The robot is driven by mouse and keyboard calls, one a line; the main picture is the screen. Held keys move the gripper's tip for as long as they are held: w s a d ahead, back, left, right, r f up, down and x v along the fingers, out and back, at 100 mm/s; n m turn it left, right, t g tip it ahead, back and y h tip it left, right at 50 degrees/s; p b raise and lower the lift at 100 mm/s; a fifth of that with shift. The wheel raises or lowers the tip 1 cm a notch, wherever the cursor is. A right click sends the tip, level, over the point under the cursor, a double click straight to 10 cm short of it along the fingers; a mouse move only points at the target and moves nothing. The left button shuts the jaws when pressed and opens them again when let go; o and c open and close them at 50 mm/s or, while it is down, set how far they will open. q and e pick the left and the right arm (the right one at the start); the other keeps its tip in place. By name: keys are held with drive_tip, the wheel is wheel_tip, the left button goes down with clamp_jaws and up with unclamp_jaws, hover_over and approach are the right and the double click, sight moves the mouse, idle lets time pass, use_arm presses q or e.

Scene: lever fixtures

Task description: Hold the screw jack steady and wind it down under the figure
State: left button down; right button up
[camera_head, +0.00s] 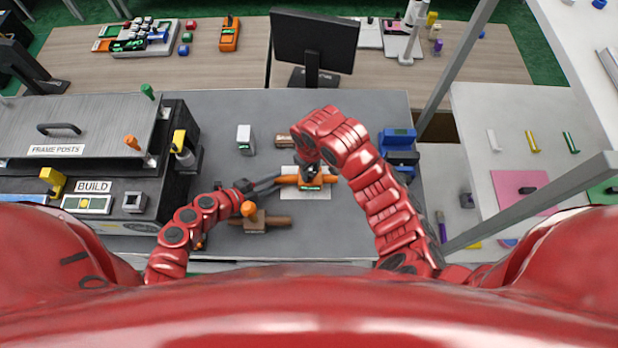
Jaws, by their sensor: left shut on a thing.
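The screw jack (290,180), an orange body with a small green-lit readout on its front, stands on a white plate (320,214) in the middle of the grey bench. The figure on the readout is too small to read. My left gripper (278,184) reaches in from the left and is shut on the jack's left side. My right gripper (311,171) points down at the top of the jack from above. The red wrist covers much of it, so I cannot tell whether its fingers are open or shut, or whether they touch the jack.
A brown fixture with an orange knob (249,209) stands just in front of my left gripper. A grey block (245,139) and a small brown block (284,141) lie behind it. Blue blocks (398,140) stand to the right, and a monitor (314,42) behind.

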drive_tip(key=shift+r, duration=2.15)
